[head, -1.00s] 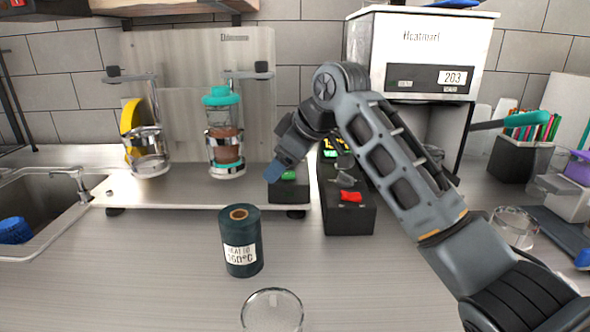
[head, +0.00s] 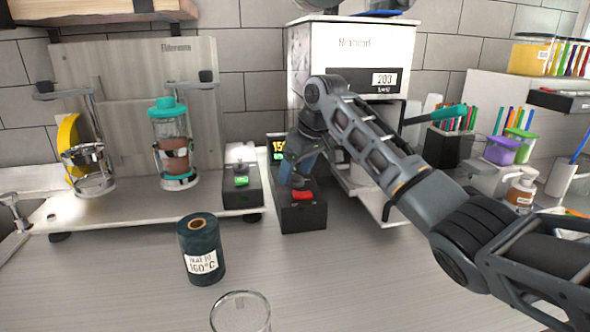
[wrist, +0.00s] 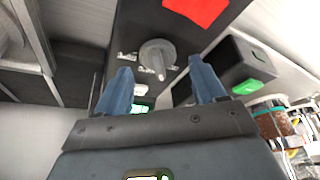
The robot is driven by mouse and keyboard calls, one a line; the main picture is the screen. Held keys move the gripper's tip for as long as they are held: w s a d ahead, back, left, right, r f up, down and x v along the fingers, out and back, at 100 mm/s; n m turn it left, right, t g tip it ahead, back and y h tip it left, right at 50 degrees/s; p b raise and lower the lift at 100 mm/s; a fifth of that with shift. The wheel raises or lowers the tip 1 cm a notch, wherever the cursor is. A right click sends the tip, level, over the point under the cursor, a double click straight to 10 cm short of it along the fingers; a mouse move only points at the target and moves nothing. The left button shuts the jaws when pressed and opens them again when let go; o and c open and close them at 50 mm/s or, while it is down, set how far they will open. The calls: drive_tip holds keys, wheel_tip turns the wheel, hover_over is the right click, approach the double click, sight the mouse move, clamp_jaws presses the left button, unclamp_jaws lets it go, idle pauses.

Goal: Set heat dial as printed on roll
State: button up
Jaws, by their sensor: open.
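The dark roll (head: 202,252) stands upright on the counter, its label (head: 201,262) reading what looks like 160°C. The black control box (head: 302,218) behind it to the right has a red switch (head: 301,195) and a display (head: 278,146) with yellow digits starting 15; the last is hidden. The grey heat dial (wrist: 157,55) shows in the wrist view with its pointer toward my gripper. My gripper (head: 285,178) is over the box and hides most of the dial in the head view. Its blue fingers (wrist: 162,83) are open, pointing toward the dial's two sides; contact is not visible.
A smaller black box with a green switch (head: 241,181) stands left of the control box. A white machine (head: 350,55) showing 203 stands behind my arm. A clear glass (head: 240,312) stands at the front. The holder stand (head: 130,207) is at left. Open counter lies right of the roll.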

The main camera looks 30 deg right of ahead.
drive_tip(key=shift+w+f, duration=0.1)
drive_tip(key=shift+f, duration=0.2)
drive_tip(key=shift+c, duration=0.5)
drive_tip(key=c, duration=1)
drive_tip(key=shift+o, duration=0.2)
drive_tip(key=shift+a+r+m+p, duration=0.1)
drive_tip(key=shift+m+p, duration=0.2)
drive_tip(key=shift+p, duration=0.15)
drive_tip(key=m+h+p, duration=0.1)
drive_tip(key=m+p, duration=0.1)
drive_tip(key=p, duration=0.1)
drive_tip(key=shift+r, duration=0.1)
drive_tip(key=shift+m+h+p, duration=0.4)
drive_tip(key=shift+m+p, duration=0.4)
drive_tip(key=shift+m, duration=0.4)
drive_tip(key=shift+f+m+h, duration=0.2)
drive_tip(key=shift+m+h, duration=0.1)
drive_tip(key=shift+m, duration=0.5)
